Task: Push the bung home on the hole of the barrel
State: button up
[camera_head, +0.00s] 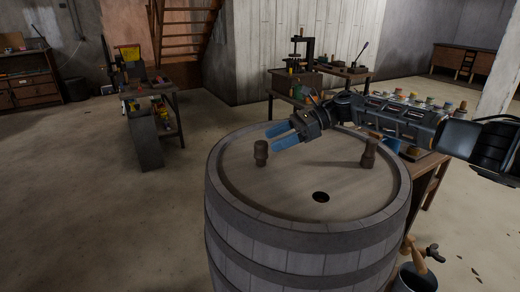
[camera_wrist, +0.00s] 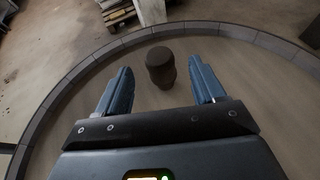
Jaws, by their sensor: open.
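The barrel (camera_head: 300,235) stands upright in the head view, its round wooden top facing up. A dark round hole (camera_head: 321,197) shows in the front part of the top. A brown bung (camera_head: 261,152) stands on the left of the top. A second brown peg-like piece (camera_head: 369,153) stands on the right. My gripper (camera_head: 276,137) is open, its blue fingers pointing left just above and behind the left bung. In the wrist view that bung (camera_wrist: 160,66) stands beyond and between the two fingertips (camera_wrist: 160,80), apparently untouched. The hole is out of the wrist view.
The barrel's raised rim (camera_head: 226,200) rings the top. A workbench (camera_head: 432,165) with several small pots stands behind and right. A bucket with tools (camera_head: 415,275) stands at lower right. The front and middle of the top are clear around the hole.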

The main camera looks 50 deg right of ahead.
aim_at(255, 147)
jog(key=p+x, duration=0.1)
jog(key=x, duration=0.2)
jog(key=p+x, duration=0.1)
jog(key=x, duration=0.2)
jog(key=shift+w+a+r, duration=0.15)
jog(key=shift+a, duration=0.15)
jog(key=shift+w+a, duration=0.1)
jog(key=c, duration=1.1)
